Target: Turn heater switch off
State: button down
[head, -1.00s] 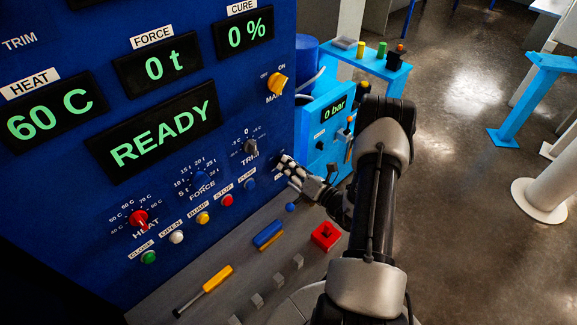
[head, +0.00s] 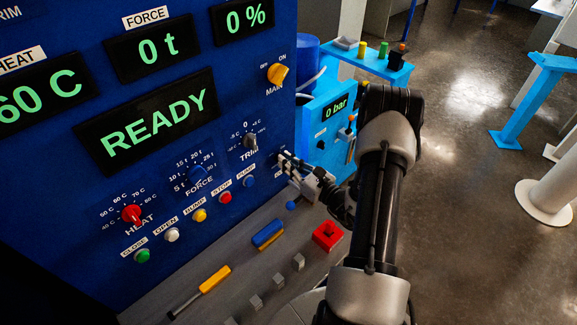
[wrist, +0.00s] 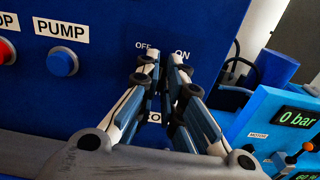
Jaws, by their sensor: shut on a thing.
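My gripper (head: 282,158) is at the right edge of the blue panel, just right of the blue PUMP button (head: 249,181). In the wrist view the two fingers of my gripper (wrist: 161,62) are close together against the panel, between the labels OFF on the left and ON on the right. They are shut on a small switch there, which the fingers hide. A label below it is mostly covered; only "CO" shows. The red HEAT knob (head: 131,213) is at the panel's lower left, away from my gripper. The heat display (head: 40,92) reads 60 C.
The yellow MAIN knob (head: 278,74) is above my gripper. The TRIM knob (head: 250,141) is close on its left. A light-blue unit (wrist: 262,112) reading 0 bar stands to the right. The grey ledge below holds a yellow-handled tool (head: 214,279) and a red block (head: 327,236).

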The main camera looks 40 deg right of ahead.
jog(key=shift+a+f+n+b, duration=0.1)
jog(key=shift+n+b, duration=1.5)
jog(key=shift+n, duration=0.65)
jog(key=shift+a+n+b, duration=0.1)
jog(key=shift+n+b, duration=1.5)
jog(key=shift+n, duration=0.65)
jog(key=c, duration=1.7)
grip_release()
jog(key=shift+s, duration=0.1)
jog(key=s, duration=0.4)
jog(key=s+d, duration=0.1)
jog(key=s, duration=0.6)
jog(key=shift+s+d, duration=0.3)
jog(key=shift+s, duration=0.1)
